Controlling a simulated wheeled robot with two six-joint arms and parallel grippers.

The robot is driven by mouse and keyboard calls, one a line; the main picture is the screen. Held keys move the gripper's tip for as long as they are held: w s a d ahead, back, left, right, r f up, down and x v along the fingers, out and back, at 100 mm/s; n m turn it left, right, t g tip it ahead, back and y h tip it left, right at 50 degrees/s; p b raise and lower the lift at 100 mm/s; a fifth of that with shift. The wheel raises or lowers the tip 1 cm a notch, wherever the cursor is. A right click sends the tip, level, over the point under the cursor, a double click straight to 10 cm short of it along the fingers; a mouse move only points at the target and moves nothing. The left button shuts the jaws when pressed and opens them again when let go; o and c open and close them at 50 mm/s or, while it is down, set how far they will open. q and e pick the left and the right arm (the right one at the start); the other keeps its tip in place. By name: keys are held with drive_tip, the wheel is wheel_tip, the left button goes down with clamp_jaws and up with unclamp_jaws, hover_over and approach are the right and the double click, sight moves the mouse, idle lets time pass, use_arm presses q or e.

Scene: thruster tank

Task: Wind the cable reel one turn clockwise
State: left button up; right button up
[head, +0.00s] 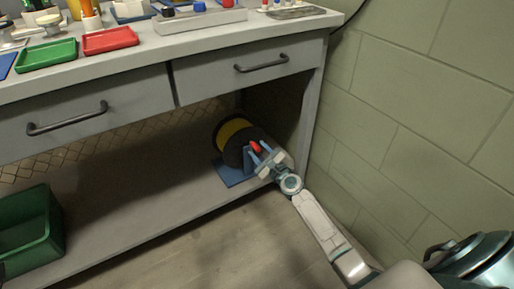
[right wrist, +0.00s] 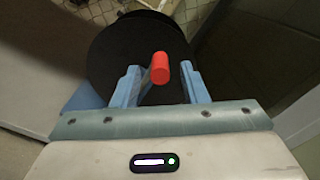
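The cable reel (head: 235,131) has black discs with a yellow winding between them and stands on a blue base (head: 229,174) on the lower shelf under the bench. A red crank handle (head: 255,147) sticks out from its near face. In the right wrist view the black reel disc (right wrist: 115,62) fills the upper middle, and the red handle (right wrist: 159,69) stands between my fingertips. My right gripper (right wrist: 160,84) is open around the handle, with a gap on both sides; it also shows at the reel in the head view (head: 262,156). My left gripper is not in view.
A green bin (head: 30,232) stands at the left of the lower shelf (head: 130,215). A tiled green wall (head: 400,130) is close on the right of my right arm. Drawers with dark handles (head: 262,64) hang above the reel. The shelf between bin and reel is clear.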

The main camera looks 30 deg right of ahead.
drive_tip(key=s, duration=0.8)
drive_tip(key=shift+s+d, duration=0.15)
drive_tip(key=shift+d, duration=0.15)
